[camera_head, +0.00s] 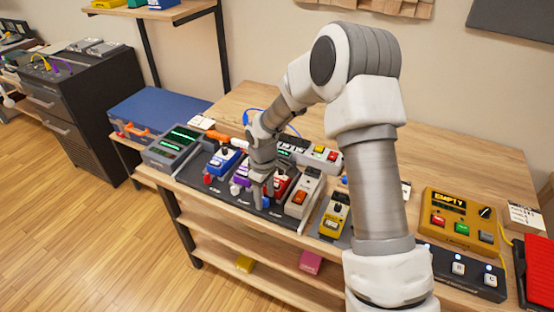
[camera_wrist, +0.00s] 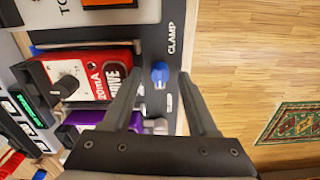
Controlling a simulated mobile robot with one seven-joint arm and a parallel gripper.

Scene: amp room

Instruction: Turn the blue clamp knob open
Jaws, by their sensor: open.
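The blue clamp knob (camera_wrist: 160,73) is small and sits on the dark board beside the white word CLAMP in the wrist view. My gripper (camera_wrist: 159,78) is open, with one dark finger on each side of the knob. The knob appears between the fingertips, with a gap on both sides; I cannot tell how far the tips are above the board. In the head view my gripper (camera_head: 262,198) points down at the board's front edge, beside the red pedal (camera_head: 281,186).
The red drive pedal (camera_wrist: 92,75) and the purple pedal (camera_wrist: 75,126) stand close to my left finger in the wrist view. Beyond the board's front edge is open wooden floor (camera_wrist: 250,60).

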